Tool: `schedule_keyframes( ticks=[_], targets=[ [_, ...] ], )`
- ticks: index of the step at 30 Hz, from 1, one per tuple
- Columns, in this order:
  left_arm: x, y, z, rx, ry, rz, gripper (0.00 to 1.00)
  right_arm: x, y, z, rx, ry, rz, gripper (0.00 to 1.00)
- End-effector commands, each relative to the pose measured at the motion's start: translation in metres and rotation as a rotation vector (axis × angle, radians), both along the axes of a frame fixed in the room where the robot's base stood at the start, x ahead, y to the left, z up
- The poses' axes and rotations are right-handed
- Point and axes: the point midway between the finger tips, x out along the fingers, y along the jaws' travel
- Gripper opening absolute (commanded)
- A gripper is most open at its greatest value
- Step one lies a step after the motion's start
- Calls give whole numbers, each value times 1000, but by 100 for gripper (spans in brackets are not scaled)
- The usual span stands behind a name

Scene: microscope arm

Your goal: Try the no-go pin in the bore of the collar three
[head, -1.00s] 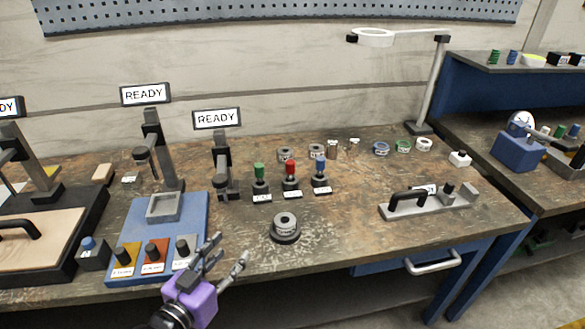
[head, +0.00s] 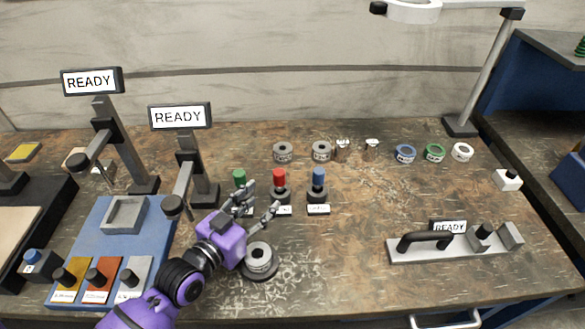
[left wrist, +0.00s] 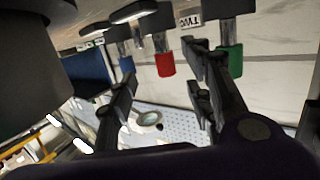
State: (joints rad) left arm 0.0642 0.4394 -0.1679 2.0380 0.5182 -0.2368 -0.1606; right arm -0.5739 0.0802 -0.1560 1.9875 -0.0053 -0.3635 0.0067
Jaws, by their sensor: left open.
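The red-handled pin (head: 279,179) stands upright in a dark holder, between the green-handled pin (head: 239,178) and the blue-handled pin (head: 318,179). My left gripper (head: 257,204) is open and empty, just in front of the green and red pins. The left wrist view shows the red handle (left wrist: 165,65) beyond and between the open fingers, with the green handle (left wrist: 232,62) to the right. A grey collar (head: 258,256) sits on a round dark base beside my left wrist. Its number cannot be read. My right gripper is not in view.
Two grey collars (head: 283,151) (head: 321,150) lie behind the pins. Blue, green and white rings (head: 405,153) (head: 434,152) (head: 462,151) are at back right. A handled fixture (head: 450,246) stands at right. Display posts (head: 190,165) rise left of the gripper. The table's middle right is clear.

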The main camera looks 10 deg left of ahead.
Motion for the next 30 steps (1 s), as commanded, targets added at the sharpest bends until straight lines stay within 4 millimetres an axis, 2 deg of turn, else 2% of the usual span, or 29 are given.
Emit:
schedule_keyframes(
  ticks=[5,14,18,21,30],
  targets=[
    [5,-2,-1,-1,-1,0,46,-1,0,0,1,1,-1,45],
    [38,-13,1,0,-3,0,46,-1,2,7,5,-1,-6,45],
    [60,-18,4,-2,-5,0,46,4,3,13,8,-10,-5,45],
    [70,-22,-1,0,-2,0,46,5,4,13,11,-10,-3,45],
    [75,-24,-4,0,0,0,46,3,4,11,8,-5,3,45]
  ],
)
